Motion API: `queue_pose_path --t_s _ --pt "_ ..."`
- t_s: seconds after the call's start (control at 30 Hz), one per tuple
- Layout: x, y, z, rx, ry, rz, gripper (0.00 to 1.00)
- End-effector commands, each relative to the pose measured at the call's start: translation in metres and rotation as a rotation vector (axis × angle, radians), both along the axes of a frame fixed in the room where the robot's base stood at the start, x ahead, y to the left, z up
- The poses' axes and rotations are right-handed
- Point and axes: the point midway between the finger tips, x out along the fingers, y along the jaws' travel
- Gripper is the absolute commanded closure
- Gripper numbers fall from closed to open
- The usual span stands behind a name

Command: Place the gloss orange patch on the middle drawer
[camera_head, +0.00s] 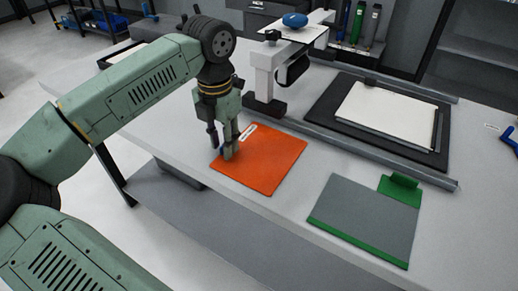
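The orange patch (272,165) is a flat, square sheet lying on the light worktable. A small white label shows near its back left edge. My gripper (221,149) points down at the patch's left corner, with its fingertips close to the sheet and the table. A gap shows between the fingers, so it looks open. Whether the fingertips touch the patch I cannot tell. The fingers hide part of the patch's left edge. No middle drawer can be clearly made out; a grey cabinet front (258,7) shows only in part at the top.
A grey sheet (365,215) with green edging lies to the right, near the table's front edge. A black board (325,113) with a white sheet (390,115) lies behind it. A white stand (264,75) rises behind the patch. A blue object (295,20) sits on top.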

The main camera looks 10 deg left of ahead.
Motion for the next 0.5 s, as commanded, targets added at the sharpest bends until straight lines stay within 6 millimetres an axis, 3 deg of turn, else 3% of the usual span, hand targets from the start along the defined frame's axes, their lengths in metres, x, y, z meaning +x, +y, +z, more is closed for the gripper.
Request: queue_pose_path --t_s 0.23,0.5 --pt "-0.0001 0.0001 -0.0027 0.0 0.0 0.0 0.72" --pt "0.0 0.0001 -0.0024 0.0 0.0 0.0 0.89"
